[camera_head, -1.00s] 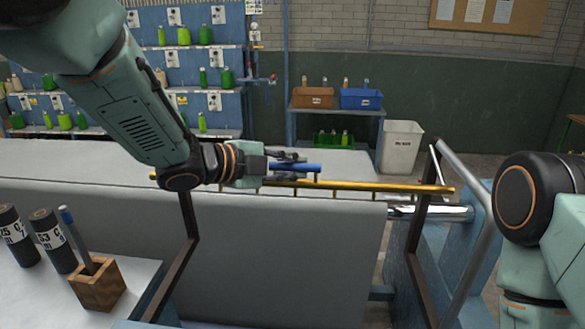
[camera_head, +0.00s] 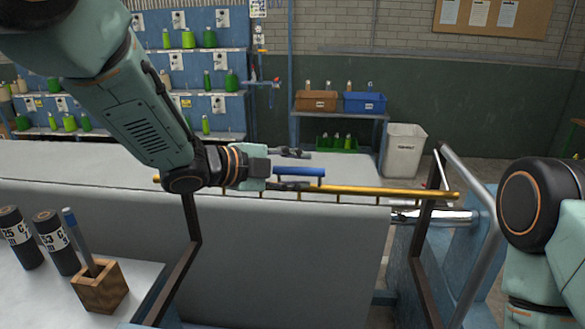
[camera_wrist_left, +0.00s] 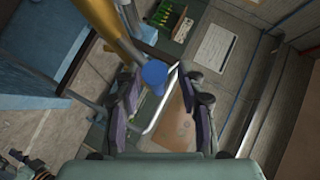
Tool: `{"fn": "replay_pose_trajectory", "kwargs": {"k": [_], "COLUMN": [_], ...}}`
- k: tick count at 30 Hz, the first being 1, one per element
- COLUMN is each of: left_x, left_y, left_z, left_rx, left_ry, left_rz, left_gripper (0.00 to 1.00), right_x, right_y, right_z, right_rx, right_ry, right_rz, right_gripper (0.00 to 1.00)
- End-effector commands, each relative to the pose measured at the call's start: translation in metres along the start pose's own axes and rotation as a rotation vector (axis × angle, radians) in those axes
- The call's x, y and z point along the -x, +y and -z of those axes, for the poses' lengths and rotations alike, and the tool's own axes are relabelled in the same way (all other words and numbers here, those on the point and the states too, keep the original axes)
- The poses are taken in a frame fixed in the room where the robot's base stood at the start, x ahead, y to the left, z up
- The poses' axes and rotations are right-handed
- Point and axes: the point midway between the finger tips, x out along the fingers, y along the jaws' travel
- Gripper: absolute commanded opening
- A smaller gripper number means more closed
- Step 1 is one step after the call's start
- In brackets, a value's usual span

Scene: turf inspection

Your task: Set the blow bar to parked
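The blow bar (camera_head: 360,189) is a long yellow rail lying across a pale padded surface, between dark side brackets. A blue handle (camera_head: 300,171) stands on short posts above it. My left gripper (camera_head: 309,170) comes in from the left, with one finger beyond the handle and one on its near side. The fingers are spread, with gaps visible to the handle. In the left wrist view, the round blue handle end (camera_wrist_left: 154,73) shows between the open dark fingers of the left gripper (camera_wrist_left: 163,88). My right arm shows at the right edge, but its gripper is out of view.
A wooden block (camera_head: 100,286) with a blue-topped tool and dark labelled cylinders (camera_head: 57,243) stand at the lower left. A metal rail (camera_head: 468,185) rises at the right. A white bin (camera_head: 404,151) and a shelf with brown and blue boxes (camera_head: 364,103) stand behind.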

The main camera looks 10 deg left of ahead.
Motion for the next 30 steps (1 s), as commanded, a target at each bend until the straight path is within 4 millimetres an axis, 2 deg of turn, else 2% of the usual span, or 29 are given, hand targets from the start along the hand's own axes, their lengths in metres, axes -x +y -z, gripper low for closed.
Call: {"fn": "replay_pose_trajectory", "kwargs": {"k": [5, 12, 21, 30], "left_x": [0.015, 0.059, 0.1, 0.118], "left_y": [-0.001, -0.002, -0.002, -0.001], "left_z": [-0.001, -0.001, -0.001, -0.001], "left_rx": [0.003, 0.005, 0.004, 0.002], "left_ry": [-0.002, -0.001, 0.0, 0.0], "left_rz": [0.002, 0.006, 0.005, 0.002], "left_gripper": [0.39, 0.39, 0.39, 0.39], "right_x": [0.0, 0.0, 0.0, 0.0], "right_y": [0.0, 0.0, 0.0, 0.0], "right_z": [0.0, 0.0, 0.0, 0.0], "right_rx": [0.0, 0.0, 0.0, 0.0], "right_ry": [0.0, 0.0, 0.0, 0.0], "right_rz": [0.0, 0.0, 0.0, 0.0], "right_gripper": [0.4, 0.4, 0.4, 0.4]}}
